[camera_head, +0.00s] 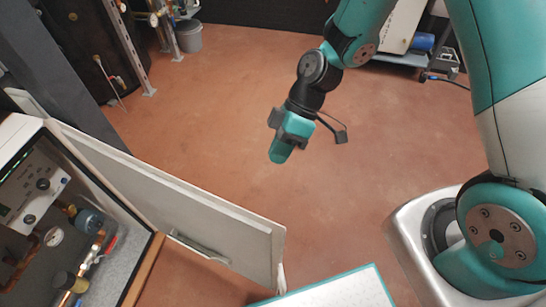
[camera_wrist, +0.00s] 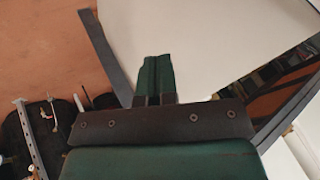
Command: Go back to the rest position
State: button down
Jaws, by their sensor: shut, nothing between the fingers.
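My gripper (camera_head: 280,152) hangs in the air over the red-brown floor, near the middle of the head view, to the right of the open cabinet door (camera_head: 180,205). In the wrist view its two green fingers (camera_wrist: 155,78) are together, with nothing between them. A large pale panel (camera_wrist: 215,45) lies beyond the fingers there; I cannot tell how far away it is.
An open cabinet with gauges and valves (camera_head: 60,215) stands at the lower left, its door reaching toward the picture's middle. A grey bucket (camera_head: 188,36) stands at the back. A white unit with a blue cylinder (camera_head: 421,42) is at the back right. The middle floor (camera_head: 220,110) is clear.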

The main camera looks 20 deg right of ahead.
jog(key=s+d+v, duration=0.1)
jog(key=s+v, duration=0.1)
jog(key=v, duration=0.8)
jog(key=s+a+r+m+t+h, duration=0.3)
jog(key=s+r+m, duration=0.5)
jog(key=s+r, duration=0.6)
notch_tip(320, 180, up, 13)
jog(key=w+p, duration=0.1)
jog(key=p, duration=1.2)
jog(key=shift+w+a+t+y, duration=0.2)
jog(key=shift+t+y, duration=0.1)
jog(key=shift+y, duration=0.1)
